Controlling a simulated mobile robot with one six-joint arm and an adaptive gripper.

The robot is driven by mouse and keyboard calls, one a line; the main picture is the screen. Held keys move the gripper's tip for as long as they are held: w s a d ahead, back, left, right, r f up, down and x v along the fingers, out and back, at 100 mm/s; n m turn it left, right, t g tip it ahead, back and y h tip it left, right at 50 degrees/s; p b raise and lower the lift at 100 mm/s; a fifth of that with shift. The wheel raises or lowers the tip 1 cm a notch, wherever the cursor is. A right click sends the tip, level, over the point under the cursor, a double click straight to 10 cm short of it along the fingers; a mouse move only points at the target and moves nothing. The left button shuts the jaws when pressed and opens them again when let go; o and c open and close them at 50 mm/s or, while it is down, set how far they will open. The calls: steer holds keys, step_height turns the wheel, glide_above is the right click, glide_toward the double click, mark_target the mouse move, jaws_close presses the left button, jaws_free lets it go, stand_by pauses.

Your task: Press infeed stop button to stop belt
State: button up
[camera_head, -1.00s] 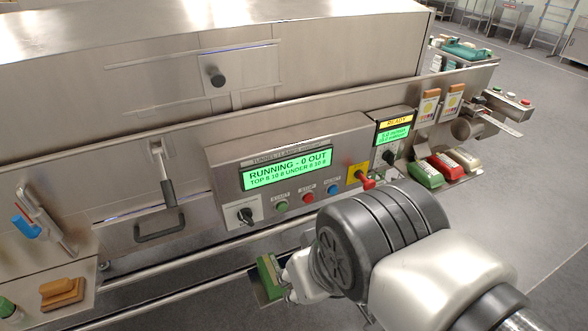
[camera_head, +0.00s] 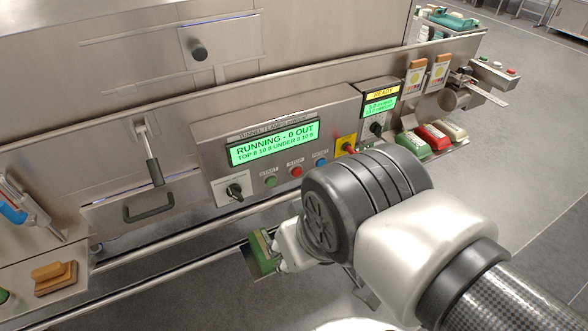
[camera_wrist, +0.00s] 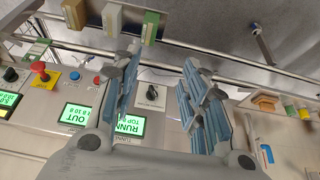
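The grey control panel (camera_head: 230,178) has a lit green display reading "RUNNING - 0 OUT". Below it sit a green start button (camera_head: 271,181), a red stop button (camera_head: 296,172) and a blue reset button (camera_head: 321,163). A separate button box (camera_head: 494,72) with several small buttons stands at the far right; its labels are too small to read. My gripper (camera_wrist: 163,100) is open and empty in the wrist view, with the panel's black knob (camera_wrist: 153,93) showing between its fingers.
A lever (camera_head: 151,160) and rails are at left. Open floor lies at right.

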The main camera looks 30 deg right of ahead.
steer(key=shift+c, duration=0.6)
jaws_close()
stand_by(1.0)
